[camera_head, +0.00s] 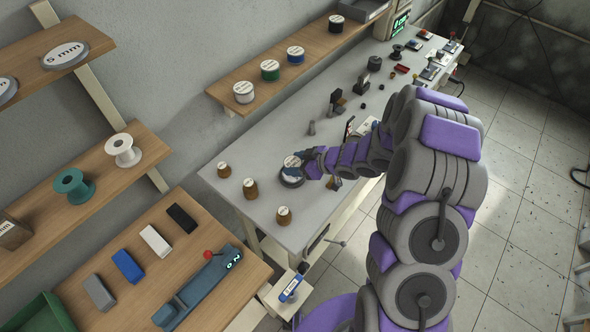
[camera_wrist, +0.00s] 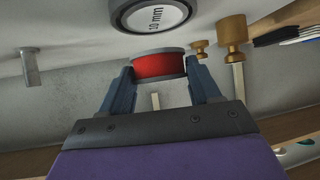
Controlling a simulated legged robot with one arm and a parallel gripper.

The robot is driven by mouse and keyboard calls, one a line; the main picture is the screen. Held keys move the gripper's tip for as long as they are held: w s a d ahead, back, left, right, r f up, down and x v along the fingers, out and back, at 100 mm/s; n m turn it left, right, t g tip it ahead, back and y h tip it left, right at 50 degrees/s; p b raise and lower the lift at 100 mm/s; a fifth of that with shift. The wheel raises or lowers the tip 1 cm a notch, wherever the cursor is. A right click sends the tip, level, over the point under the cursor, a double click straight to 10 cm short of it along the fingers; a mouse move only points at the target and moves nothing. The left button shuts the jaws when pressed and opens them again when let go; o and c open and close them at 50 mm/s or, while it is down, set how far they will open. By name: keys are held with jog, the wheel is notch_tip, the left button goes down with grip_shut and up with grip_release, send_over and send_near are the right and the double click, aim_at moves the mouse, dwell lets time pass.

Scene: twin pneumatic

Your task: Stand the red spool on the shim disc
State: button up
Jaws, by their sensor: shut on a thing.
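The red spool (camera_wrist: 158,66), with grey flanges, sits between the two blue fingers of my gripper (camera_wrist: 160,70) in the wrist view. The fingers press it from both sides. The dark shim disc (camera_wrist: 117,15) with a white "10 mm" label lies just beyond the spool, toward the picture's upper left. The spool appears apart from the disc, though the height gap is hard to judge. In the head view my gripper (camera_head: 297,171) is over the worktable and partly covers the labelled disc (camera_head: 292,160). The red spool is not clearly seen there.
Several brass weights, one of them (camera_head: 250,188), stand around the disc on the grey worktable (camera_head: 228,171). A grey post (camera_head: 312,128) stands behind. Wall shelves hold a white spool (camera_head: 123,149) and a green spool (camera_head: 74,187). The table's left end is partly clear.

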jog(key=shift+w+a, duration=0.1)
jog(key=shift+a, duration=0.3)
notch_tip(320, 180, down, 4)
jog(key=shift+r+b, duration=0.1)
jog(key=shift+b, duration=0.45)
jog(key=shift+r, duration=0.1)
jog(key=shift+d, duration=0.1)
jog(key=o, duration=1.2)
jog(key=shift+o, duration=0.2)
jog(key=shift+s+d+r, duration=0.2)
jog(key=shift+d+r, duration=0.15)
jog(key=shift+r, duration=0.05)
jog(key=p+v, duration=0.2)
jog(key=v, duration=0.9)
jog(key=shift+d+f, duration=0.1)
jog(key=shift+f, duration=0.05)
